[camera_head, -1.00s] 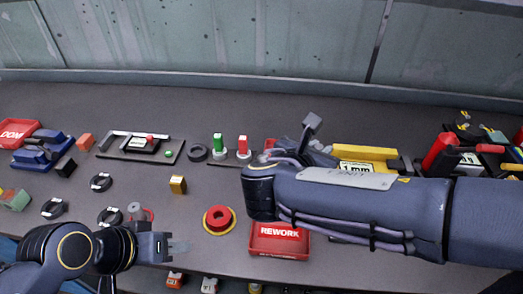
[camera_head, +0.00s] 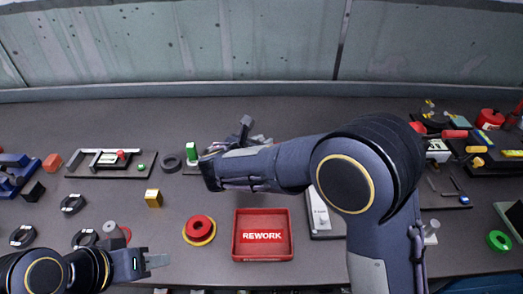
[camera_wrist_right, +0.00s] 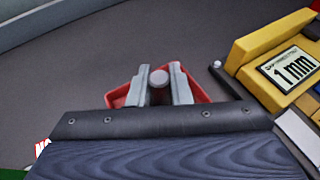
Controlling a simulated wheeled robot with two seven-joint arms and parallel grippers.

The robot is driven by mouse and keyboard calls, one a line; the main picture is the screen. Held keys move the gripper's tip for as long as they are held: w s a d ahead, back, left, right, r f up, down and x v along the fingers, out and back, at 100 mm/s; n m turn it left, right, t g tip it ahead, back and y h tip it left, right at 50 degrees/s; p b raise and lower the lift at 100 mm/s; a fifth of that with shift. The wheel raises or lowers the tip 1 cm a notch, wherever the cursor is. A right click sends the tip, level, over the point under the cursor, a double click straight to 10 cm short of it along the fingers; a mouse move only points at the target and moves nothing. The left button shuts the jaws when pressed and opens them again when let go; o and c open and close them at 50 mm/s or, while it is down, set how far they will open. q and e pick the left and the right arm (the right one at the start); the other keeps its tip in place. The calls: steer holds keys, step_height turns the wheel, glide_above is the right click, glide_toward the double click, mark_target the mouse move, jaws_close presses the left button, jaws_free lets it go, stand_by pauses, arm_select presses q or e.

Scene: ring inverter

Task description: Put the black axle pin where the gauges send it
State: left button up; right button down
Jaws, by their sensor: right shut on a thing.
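My right gripper (camera_head: 247,124) is at the back middle of the bench in the head view, partly hidden by its own arm. In the right wrist view its jaws (camera_wrist_right: 158,86) are shut on a small round-ended pin (camera_wrist_right: 159,77); its end looks grey and its lower part dark. A red tray (camera_wrist_right: 118,97) shows behind the jaws there. A green-topped gauge (camera_head: 191,152) stands left of my right arm; the arm hides the red one. The red REWORK tray (camera_head: 263,254) is empty. My left gripper (camera_head: 157,261) is empty, low at the left.
A yellow block marked 1 mm (camera_wrist_right: 262,50) is right of the jaws. Tools and a green ring (camera_head: 498,241) are at right.

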arm_select(q)
steer(key=shift+f, duration=0.15)
arm_select(e)
steer(key=f, duration=0.3)
steer(key=shift+w+f, duration=0.25)
steer(key=shift+f, duration=0.05)
arm_select(q)
steer(key=shift+f, duration=0.15)
arm_select(e)
steer(key=shift+f, duration=0.15)
steer(key=c, duration=1.3)
jaws_free()
arm_select(q)
steer(key=shift+r, duration=0.2)
arm_select(e)
steer(key=shift+s+a+r, duration=0.15)
steer(key=shift+r, duration=0.1)
arm_select(q)
steer(key=shift+f, duration=0.15)
arm_select(e)
steer(key=v, duration=1.1)
steer(key=shift+s+a, duration=0.15)
steer(key=shift+s, duration=0.15)
